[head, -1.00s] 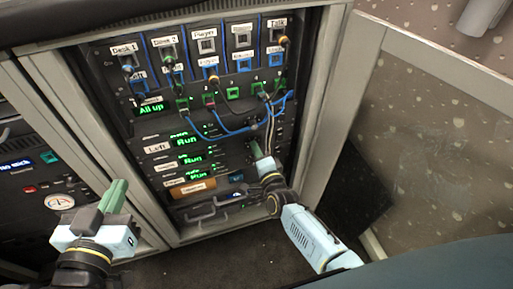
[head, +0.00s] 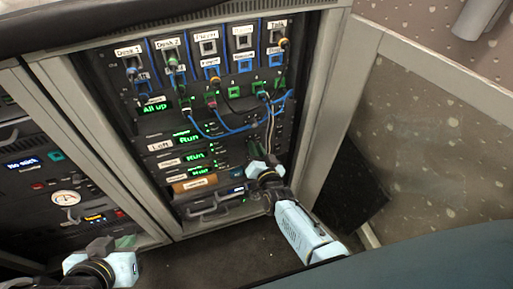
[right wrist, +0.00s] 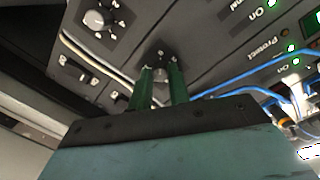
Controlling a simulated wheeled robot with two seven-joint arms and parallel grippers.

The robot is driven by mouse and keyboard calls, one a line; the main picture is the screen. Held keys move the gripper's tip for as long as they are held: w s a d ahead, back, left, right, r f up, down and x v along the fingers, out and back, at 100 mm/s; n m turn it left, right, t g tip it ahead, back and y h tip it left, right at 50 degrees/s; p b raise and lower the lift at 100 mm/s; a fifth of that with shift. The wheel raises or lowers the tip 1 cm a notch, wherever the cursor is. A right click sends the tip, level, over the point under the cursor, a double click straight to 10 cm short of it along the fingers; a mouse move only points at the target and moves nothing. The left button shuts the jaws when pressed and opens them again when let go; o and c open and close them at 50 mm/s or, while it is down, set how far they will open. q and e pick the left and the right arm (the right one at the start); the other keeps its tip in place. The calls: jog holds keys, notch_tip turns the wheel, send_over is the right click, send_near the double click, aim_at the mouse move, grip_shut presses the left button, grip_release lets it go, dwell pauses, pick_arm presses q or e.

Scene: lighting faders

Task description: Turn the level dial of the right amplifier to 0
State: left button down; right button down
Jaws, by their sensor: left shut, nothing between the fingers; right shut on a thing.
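The rack's amplifiers are stacked with green displays in the head view. The top one is labelled Left (head: 163,145); the unit below it, with a "Run" display (head: 195,156), has a label too small to read. My right gripper (head: 252,148) is at the right side of these units. In the right wrist view its green fingers (right wrist: 162,76) are shut on a small dial (right wrist: 160,72), mostly hidden between them; its pointer and setting cannot be read. My left gripper (head: 125,240) is low at the left, shut and empty, away from the amplifiers.
Blue cables (head: 225,133) loop above the right gripper, and pale cables (head: 270,130) hang close beside it. Another dial (right wrist: 98,18) shows at the upper left of the right wrist view. Handles (head: 210,208) stick out at the rack's bottom. A glass door (head: 425,150) stands open at right.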

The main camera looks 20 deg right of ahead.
pick_arm(q)
jog(key=shift+s+a+f, duration=0.1)
jog(key=shift+s+f, duration=0.05)
jog(key=shift+s, duration=0.1)
pick_arm(e)
jog(key=shift+n, duration=0.4)
jog(key=c, duration=1.3)
grip_release()
pick_arm(q)
jog(key=s+a+f+g+y+p, duration=0.1)
jog(key=s+a+f+g+p, duration=0.1)
jog(key=f, duration=0.3)
jog(key=s+a+f+g+p, duration=0.3)
jog(key=f, duration=0.3)
jog(key=shift+s+f+y, duration=0.2)
jog(key=shift+f+y, duration=0.05)
jog(key=shift+y, duration=0.15)
pick_arm(e)
jog(key=shift+s+d+r, duration=0.1)
jog(key=shift+s+r, duration=0.05)
jog(key=shift+s, duration=2.1)
jog(key=shift+s+a+r, duration=0.1)
jog(key=shift+s+r, duration=0.05)
jog(key=shift+s, duration=2.05)
jog(key=shift+s+d+r, duration=0.1)
jog(key=shift+s+r, duration=0.05)
jog(key=shift+s, duration=2.1)
